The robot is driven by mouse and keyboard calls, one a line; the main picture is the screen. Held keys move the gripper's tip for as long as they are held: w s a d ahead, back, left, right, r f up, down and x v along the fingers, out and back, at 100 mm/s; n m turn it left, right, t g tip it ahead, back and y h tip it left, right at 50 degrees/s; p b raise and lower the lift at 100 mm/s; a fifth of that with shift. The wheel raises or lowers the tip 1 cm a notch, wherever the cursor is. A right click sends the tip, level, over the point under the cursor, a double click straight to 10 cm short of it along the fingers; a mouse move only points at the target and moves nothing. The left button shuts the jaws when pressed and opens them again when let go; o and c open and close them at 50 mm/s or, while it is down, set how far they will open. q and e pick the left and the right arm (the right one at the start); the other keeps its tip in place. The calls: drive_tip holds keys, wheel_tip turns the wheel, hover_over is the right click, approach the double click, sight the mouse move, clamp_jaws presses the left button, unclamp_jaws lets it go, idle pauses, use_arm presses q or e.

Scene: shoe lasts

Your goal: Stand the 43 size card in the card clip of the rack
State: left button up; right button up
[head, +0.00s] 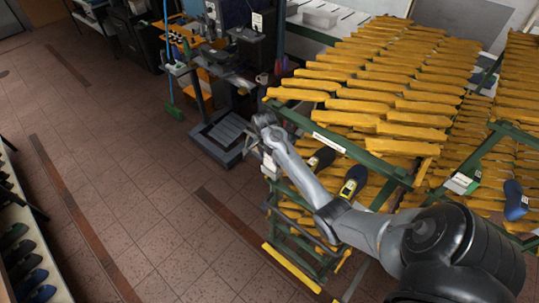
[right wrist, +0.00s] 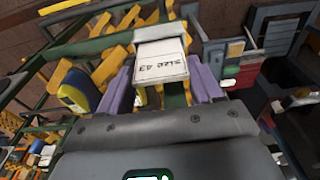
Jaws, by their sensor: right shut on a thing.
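In the right wrist view, a white card (right wrist: 160,64) marked "size 43" stands between the two purple fingers of my right gripper (right wrist: 162,85). The gripper is shut on it, and the print appears upside down. In the head view my right gripper (head: 268,160) is small and partly hidden by my arm, beside the left end of the green-framed rack (head: 390,172). I cannot make out the card clip clearly. My left gripper is not in view.
A dark machine stand (head: 222,135) is just left of the rack. A second rack (head: 515,130) is at right. Shelves with dark shoes (head: 25,265) line the left edge. The tiled floor between is clear.

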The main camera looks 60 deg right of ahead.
drive_tip(key=shift+f, duration=0.3)
idle(0.4)
drive_tip(key=shift+f, duration=0.35)
drive_tip(key=shift+f, duration=0.65)
idle(0.6)
drive_tip(key=o, duration=1.2)
drive_tip(key=shift+r, duration=0.1)
drive_tip(key=shift+a+r, duration=0.15)
drive_tip(key=shift+r, duration=1.85)
drive_tip(key=shift+r, duration=0.1)
drive_tip(key=shift+w+a+r, duration=0.1)
drive_tip(key=shift+a+r, duration=0.4)
drive_tip(key=shift+r, duration=0.3)
drive_tip(key=shift+w+a+r, duration=0.1)
drive_tip(key=shift+a+r, duration=0.4)
drive_tip(key=shift+r, duration=0.3)
drive_tip(key=shift+w+a+r, duration=0.1)
drive_tip(key=shift+a+r, duration=0.4)
drive_tip(key=shift+r, duration=0.3)
